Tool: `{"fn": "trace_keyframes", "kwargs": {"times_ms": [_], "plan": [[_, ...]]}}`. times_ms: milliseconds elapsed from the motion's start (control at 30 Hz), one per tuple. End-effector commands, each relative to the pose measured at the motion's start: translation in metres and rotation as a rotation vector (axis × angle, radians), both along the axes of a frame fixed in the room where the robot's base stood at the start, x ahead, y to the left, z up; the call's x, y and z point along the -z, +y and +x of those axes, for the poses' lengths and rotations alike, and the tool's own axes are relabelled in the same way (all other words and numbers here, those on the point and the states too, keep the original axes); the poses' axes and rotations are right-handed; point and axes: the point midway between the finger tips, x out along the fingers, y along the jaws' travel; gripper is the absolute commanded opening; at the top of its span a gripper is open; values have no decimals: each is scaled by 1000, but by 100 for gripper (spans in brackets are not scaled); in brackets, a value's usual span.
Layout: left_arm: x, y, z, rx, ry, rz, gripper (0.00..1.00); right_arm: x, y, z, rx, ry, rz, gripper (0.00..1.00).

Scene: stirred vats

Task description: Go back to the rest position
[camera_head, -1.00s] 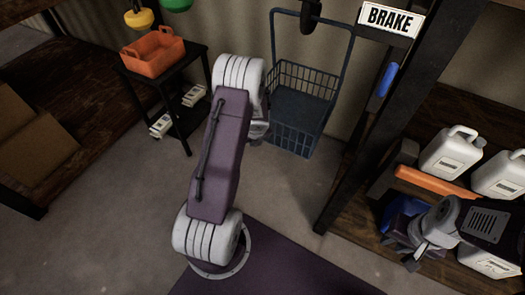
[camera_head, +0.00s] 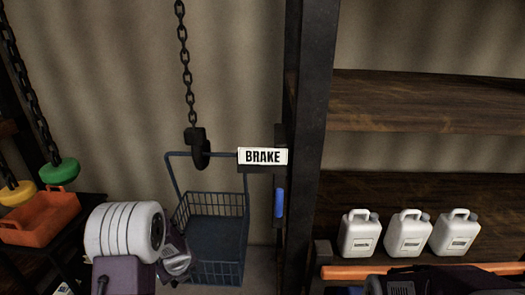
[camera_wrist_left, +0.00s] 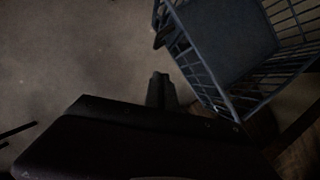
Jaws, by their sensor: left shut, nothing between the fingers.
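My left arm comes up from the bottom left in the head view. Its left gripper (camera_head: 178,264) is at the front left side of the blue wire basket (camera_head: 215,240), partly hidden by my white wrist joint. In the left wrist view the fingers (camera_wrist_left: 161,88) are together with nothing between them, over grey floor, and the basket (camera_wrist_left: 230,40) is just to their right. I cannot tell whether they touch it. Part of my right arm shows dark at the bottom right of the head view; its gripper is out of sight.
The basket hangs from a hook (camera_head: 197,145) on a chain. A BRAKE sign (camera_head: 262,156) and blue handle (camera_head: 279,203) are on the post. White jugs (camera_head: 408,235) stand on the right shelf behind an orange bar (camera_head: 420,270). An orange bin (camera_head: 40,218) stands left, near yellow and green weights (camera_head: 58,171).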

Motion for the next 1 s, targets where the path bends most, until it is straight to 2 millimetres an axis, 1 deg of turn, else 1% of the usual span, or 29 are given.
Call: {"fn": "trace_keyframes", "kwargs": {"times_ms": [33,67,100,167,200,267,300,333,367,400,500,533,600,700,1000], "plan": [[-31,-16,7,10,-53,-5,0,-5,0,0,0,0,0,26],[-46,-27,5,-12,-79,-23,0,-6,0,0,0,0,0,26],[-63,-41,-3,-98,-117,-68,0,-8,0,0,0,0,0,26],[-82,-61,-24,-313,-169,-172,0,-10,0,0,0,0,0,26],[-89,-73,-41,-486,-196,-254,0,-11,0,0,0,0,0,26],[-96,-90,-69,-783,-223,-380,0,-12,0,0,0,0,0,26],[-96,-101,-89,-1005,-229,-461,0,-13,0,0,0,0,0,26],[-95,-109,-105,-1180,-227,-516,0,-13,0,0,0,0,0,26],[-93,-117,-120,-1363,-222,-565,0,-13,0,0,0,0,0,26],[-88,-125,-139,-1596,-208,-608,0,-13,0,0,0,0,0,26],[-76,-140,-167,-2037,-180,-635,0,-13,0,0,0,0,0,26],[-76,-143,-170,-2118,-183,-638,0,-13,0,0,0,0,0,26],[-76,-144,-171,-2228,-194,-641,0,-13,0,0,0,0,0,26],[-76,-144,-171,-2278,-206,-643,0,-13,0,0,0,0,0,26],[-76,-144,-170,-2277,-208,-645,0,-13,0,0,0,0,0,26]]}}
